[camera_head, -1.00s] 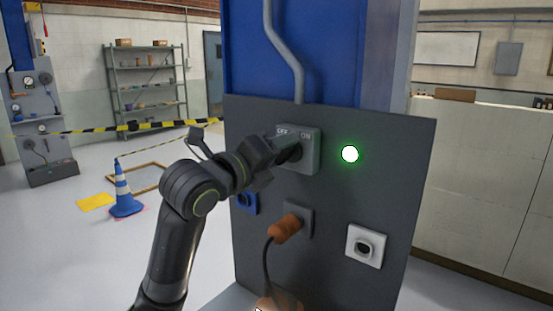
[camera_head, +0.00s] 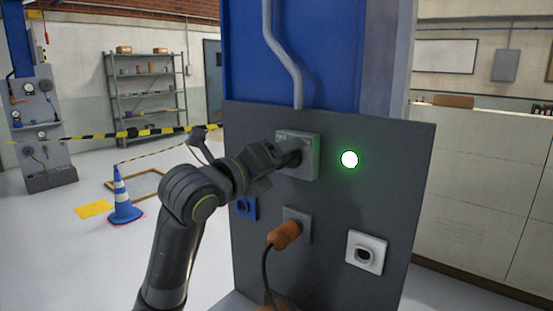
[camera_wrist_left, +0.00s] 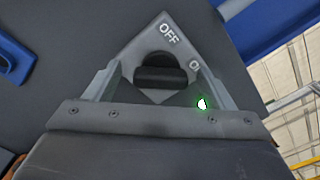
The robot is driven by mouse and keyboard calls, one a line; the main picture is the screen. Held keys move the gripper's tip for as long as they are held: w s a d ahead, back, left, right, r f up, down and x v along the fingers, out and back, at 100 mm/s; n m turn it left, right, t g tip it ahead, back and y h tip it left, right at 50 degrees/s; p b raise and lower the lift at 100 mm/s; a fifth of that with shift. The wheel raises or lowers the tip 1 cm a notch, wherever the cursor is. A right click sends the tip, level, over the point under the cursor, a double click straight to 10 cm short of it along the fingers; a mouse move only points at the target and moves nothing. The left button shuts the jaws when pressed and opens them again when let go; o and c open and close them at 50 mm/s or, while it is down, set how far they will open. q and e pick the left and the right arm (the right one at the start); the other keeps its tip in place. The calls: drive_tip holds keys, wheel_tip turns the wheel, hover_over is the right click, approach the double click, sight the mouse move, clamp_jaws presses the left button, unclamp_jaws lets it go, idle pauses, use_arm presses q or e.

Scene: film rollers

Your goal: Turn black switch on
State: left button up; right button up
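The black switch (camera_wrist_left: 160,72) is a dark knob on a grey box with OFF and ON labels. The grey switch box (camera_head: 309,167) is on the dark panel, partly hidden by my gripper in the head view. My left gripper (camera_head: 292,155) is at the box front. In the left wrist view my left gripper (camera_wrist_left: 160,85) is open, one finger on each side of the knob, with gaps visible between. The knob's bar looks level in that view. A green light (camera_head: 349,159) glows right of the box. My right gripper is not in view.
A grey conduit (camera_head: 284,50) runs above the box. A blue cone (camera_head: 122,200) and barrier tape are at the left.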

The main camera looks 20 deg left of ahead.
use_arm(q)
drive_tip(key=b+v, duration=0.9)
drive_tip(key=v, duration=0.8)
drive_tip(key=shift+s, duration=0.2)
idle(0.3)
drive_tip(key=shift+r, duration=0.1)
idle(0.4)
